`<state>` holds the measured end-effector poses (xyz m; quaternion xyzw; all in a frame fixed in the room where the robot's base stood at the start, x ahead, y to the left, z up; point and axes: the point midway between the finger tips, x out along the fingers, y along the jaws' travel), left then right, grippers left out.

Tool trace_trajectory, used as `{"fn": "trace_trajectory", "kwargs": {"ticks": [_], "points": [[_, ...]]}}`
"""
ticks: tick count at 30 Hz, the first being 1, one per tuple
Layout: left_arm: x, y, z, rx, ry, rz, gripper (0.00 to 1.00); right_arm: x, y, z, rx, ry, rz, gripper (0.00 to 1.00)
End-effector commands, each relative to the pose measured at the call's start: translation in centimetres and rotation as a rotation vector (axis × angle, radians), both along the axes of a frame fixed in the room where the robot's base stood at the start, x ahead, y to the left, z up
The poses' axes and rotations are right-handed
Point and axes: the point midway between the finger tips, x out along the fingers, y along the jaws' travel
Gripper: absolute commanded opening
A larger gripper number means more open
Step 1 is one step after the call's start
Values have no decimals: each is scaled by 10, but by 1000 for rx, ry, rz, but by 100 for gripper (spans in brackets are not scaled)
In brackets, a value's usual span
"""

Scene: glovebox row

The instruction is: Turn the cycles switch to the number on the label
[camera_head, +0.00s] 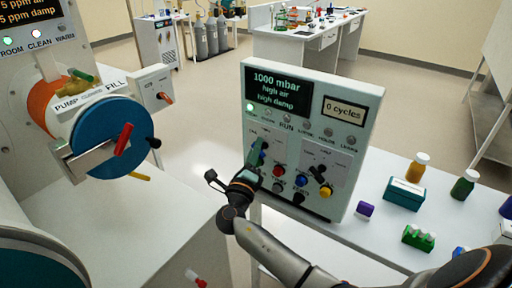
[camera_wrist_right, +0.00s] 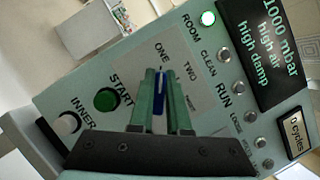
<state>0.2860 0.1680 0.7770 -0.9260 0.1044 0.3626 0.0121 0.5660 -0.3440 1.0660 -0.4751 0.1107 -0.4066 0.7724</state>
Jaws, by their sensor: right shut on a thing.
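The control panel (camera_head: 372,120) stands upright on the bench, with a cycles display (camera_head: 344,112) reading "0 cycles". In the right wrist view a blue-handled switch (camera_wrist_right: 158,92) sits on a plate marked ONE and TWO; a further mark is too small to read. The upper end of its handle points near ONE. My right gripper (camera_wrist_right: 159,108) is shut on this switch; in the head view the gripper (camera_head: 257,160) covers most of it. I cannot make out a separate label with a number. My left gripper is not in view.
A black-handled switch (camera_head: 318,174) and several buttons, including a red one (camera_head: 278,171) and a yellow one (camera_head: 325,191), lie close by. A round blue door (camera_head: 125,135) stands at left. Bottles and a teal box (camera_head: 404,195) stand on the right bench.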

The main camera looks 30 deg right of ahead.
Motion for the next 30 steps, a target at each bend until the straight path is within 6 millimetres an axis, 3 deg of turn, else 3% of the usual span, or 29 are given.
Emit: {"fn": "trace_trajectory", "kwargs": {"ticks": [9,10,17,26,30], "points": [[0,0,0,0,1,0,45,0,0,1,-7,7,1,0],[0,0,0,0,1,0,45,0,0,1,-7,7,1,18],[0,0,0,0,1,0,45,0,0,0,-6,6,0,44],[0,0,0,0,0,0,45,-1,2,-1,-3,5,1,45],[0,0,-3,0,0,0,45,-11,13,-5,-4,7,2,45]]}}
